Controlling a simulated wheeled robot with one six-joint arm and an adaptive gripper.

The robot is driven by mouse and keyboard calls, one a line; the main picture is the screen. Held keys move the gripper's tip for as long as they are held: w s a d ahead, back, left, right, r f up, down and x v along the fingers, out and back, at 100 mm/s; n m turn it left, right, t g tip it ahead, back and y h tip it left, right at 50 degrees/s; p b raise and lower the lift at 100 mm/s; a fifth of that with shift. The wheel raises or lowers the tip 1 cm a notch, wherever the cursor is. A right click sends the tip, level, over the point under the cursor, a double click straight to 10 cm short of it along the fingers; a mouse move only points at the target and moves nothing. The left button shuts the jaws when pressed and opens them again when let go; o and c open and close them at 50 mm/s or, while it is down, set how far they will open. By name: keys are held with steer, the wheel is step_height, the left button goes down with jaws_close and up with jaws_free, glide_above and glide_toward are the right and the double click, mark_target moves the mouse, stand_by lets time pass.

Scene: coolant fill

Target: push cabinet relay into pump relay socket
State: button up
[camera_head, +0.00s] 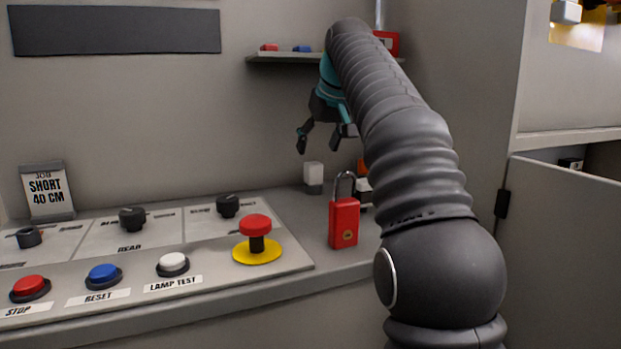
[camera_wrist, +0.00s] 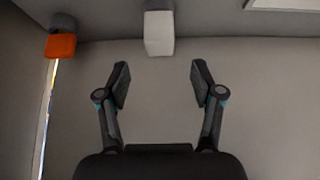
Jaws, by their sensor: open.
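A white block (camera_head: 313,171) sits on a grey base (camera_head: 313,188) on the counter by the back wall. It also shows in the wrist view, as a white block (camera_wrist: 159,35) at the top centre on a grey base (camera_wrist: 158,5). I cannot tell from the pictures whether it is the cabinet relay, or whether it is fully seated. My gripper (camera_head: 322,138) is above the counter, above the white block in the picture. In the wrist view my gripper (camera_wrist: 160,76) is open and empty, its fingers apart and short of the block.
An orange block (camera_wrist: 60,46) on a dark base is left in the wrist view; my arm partly hides it in the head view. A red padlock (camera_head: 344,222) stands on the counter. A control panel (camera_head: 130,260) is left, a shelf (camera_head: 285,57) above, an open cabinet door (camera_head: 560,240) right.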

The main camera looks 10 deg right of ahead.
mark_target(314, 163)
steer(key=x, duration=0.3)
steer(key=shift+w+f+b, duration=0.1)
steer(key=shift+f+b, duration=0.2)
steer(key=shift+b+x, duration=0.75)
steer(key=shift+x, duration=1.85)
steer(key=c, duration=1.2)
